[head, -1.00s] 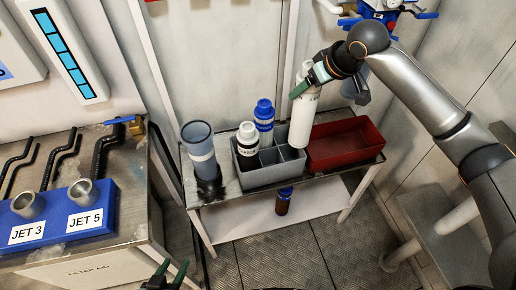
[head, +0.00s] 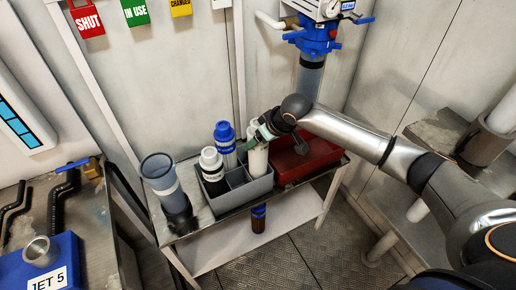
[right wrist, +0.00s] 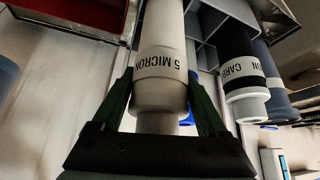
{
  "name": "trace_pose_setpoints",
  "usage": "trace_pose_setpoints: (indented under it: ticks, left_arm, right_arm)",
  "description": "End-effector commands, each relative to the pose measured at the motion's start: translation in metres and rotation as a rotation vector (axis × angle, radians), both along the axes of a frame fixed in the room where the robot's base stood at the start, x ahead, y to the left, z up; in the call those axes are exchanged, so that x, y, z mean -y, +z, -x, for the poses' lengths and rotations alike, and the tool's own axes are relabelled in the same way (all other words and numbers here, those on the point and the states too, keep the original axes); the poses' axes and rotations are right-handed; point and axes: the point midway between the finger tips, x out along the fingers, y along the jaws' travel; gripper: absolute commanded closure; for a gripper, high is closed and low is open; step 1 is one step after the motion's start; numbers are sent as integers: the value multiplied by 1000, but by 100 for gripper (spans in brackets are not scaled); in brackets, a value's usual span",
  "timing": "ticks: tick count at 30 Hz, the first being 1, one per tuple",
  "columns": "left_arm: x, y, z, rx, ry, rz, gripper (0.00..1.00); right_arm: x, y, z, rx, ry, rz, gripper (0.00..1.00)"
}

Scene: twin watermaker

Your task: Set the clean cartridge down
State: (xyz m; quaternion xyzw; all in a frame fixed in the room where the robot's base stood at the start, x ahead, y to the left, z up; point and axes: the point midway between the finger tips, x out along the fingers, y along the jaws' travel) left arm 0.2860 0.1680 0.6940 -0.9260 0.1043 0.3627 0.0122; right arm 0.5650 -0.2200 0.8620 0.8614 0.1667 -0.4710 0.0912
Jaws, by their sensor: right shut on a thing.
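The clean cartridge is white, labelled 5 MICRON, and shows in the head view (head: 258,160) and the right wrist view (right wrist: 163,45). My right gripper (head: 262,138) is shut around its upper end, also seen in the right wrist view (right wrist: 160,98). The cartridge is upright at the right-hand part of the grey divided caddy (head: 243,197). Its lower end is hidden behind the caddy wall, so I cannot tell whether it touches the bottom. My left gripper is not in view.
A black-and-white cartridge (head: 212,165) and a blue-capped one (head: 226,142) stand in the caddy's left part. A grey-blue cylinder (head: 160,175) stands left of it. A red bin (head: 305,165) is close on the right.

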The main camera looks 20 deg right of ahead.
Motion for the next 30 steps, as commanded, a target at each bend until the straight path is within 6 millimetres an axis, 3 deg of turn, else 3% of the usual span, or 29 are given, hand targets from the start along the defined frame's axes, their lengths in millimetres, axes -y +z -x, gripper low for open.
trace_pose_setpoints:
  ticks: [9,19,20,26,30]
  left_arm:
    - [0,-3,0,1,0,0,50]
    - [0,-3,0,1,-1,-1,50]
    - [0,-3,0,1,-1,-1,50]
    - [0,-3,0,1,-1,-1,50]
    - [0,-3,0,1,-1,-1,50]
  right_arm:
    - [0,-37,0,0,0,2,100]
    - [0,-39,0,1,1,0,100]
    - [0,-40,0,0,1,1,22]
    - [0,-40,0,0,1,1,0]
    - [0,-39,0,0,1,1,0]
